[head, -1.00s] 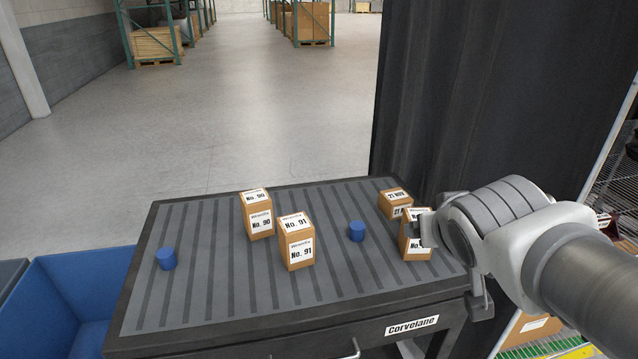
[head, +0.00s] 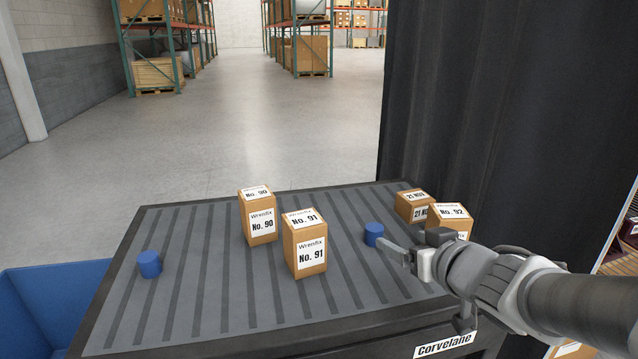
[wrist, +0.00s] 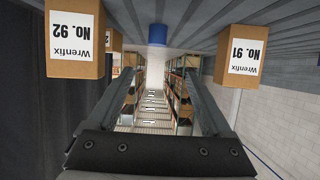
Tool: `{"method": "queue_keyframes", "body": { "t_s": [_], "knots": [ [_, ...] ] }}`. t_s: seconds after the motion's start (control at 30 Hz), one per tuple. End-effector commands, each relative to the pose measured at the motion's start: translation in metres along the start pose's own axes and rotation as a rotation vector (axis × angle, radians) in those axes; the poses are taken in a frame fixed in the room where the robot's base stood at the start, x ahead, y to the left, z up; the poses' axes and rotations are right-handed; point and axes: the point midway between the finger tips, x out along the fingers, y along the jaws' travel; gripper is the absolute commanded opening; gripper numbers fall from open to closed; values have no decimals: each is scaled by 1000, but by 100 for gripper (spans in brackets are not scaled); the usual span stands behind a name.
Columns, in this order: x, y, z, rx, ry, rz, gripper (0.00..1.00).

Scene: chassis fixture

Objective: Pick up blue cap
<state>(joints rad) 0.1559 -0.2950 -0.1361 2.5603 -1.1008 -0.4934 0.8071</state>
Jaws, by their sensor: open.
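Two blue caps stand on the ribbed grey table top (head: 205,290). One blue cap (head: 149,264) is at the left end of the table. The other blue cap (head: 373,234) stands right of the middle, between the cardboard boxes. My gripper (head: 395,252) is close to this right cap, on its near right side, with its fingers pointing left. In the wrist view, which looks upside down, the cap (wrist: 157,34) shows at the top centre, beyond and between the two spread fingers (wrist: 158,75). The gripper is open and empty.
Box No. 91 (head: 304,246) and box No. 90 (head: 258,218) stand left of the right cap. Box No. 92 (head: 450,214) and a box marked 21 NOV (head: 411,204) stand to its right, near my wrist. A blue bin (head: 60,295) is at the left. A dark curtain (head: 480,100) hangs behind.

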Motion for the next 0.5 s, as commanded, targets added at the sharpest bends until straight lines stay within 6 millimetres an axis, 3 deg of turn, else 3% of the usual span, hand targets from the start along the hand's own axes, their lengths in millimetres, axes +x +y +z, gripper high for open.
{"method": "queue_keyframes", "body": {
  "t_s": [0.5],
  "knots": [
    [40, 0, -5, 4, -3, -5, 84]
  ]
}}
